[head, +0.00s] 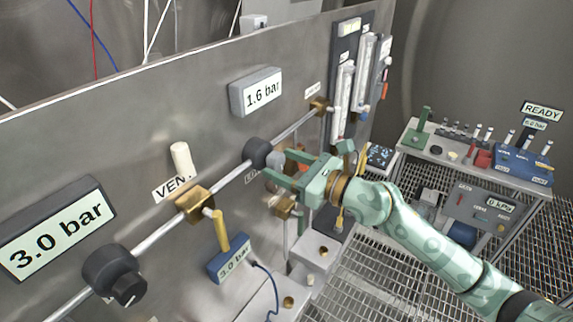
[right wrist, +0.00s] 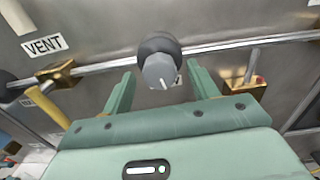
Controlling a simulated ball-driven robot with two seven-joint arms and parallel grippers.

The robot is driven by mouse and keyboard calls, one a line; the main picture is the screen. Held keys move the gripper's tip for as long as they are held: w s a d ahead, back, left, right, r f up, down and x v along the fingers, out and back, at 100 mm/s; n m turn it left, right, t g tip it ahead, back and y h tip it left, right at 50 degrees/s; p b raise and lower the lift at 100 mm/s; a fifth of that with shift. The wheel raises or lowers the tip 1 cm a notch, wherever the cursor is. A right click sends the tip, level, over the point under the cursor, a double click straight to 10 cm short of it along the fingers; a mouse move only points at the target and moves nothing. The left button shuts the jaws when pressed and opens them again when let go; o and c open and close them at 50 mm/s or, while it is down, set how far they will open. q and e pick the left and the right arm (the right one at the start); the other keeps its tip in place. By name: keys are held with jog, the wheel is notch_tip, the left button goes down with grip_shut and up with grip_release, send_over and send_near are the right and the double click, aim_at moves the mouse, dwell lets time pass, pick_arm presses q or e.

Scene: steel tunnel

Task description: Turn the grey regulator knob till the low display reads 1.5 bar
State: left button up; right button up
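The grey regulator knob (right wrist: 160,71) sits on a dark round body on the pipe, its white mark pointing down. In the head view the knob (head: 274,180) is partly hidden by my right gripper's fingers. My right gripper (head: 279,163) is open, one finger on each side of the knob. In the right wrist view gaps show between the knob and both fingers of the gripper (right wrist: 161,80). The low display (head: 262,91) on the panel above reads 1.6 bar. My left gripper is not in view.
A 3.0 bar display (head: 57,230) and a black knob (head: 114,275) are at the left. A brass valve with a yellow lever (head: 221,232) and a VENT label (head: 175,188) lie between. Flow tubes (head: 344,98) stand right of the display. A bench (head: 413,146) stands further right.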

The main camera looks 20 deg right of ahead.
jog(key=shift+s+d+f, duration=0.1)
jog(key=shift+s+d, duration=0.15)
jog(key=shift+s, duration=0.1)
jog(key=b+v, duration=0.7)
jog(key=v, duration=0.8)
jog(key=shift+s+d, duration=0.15)
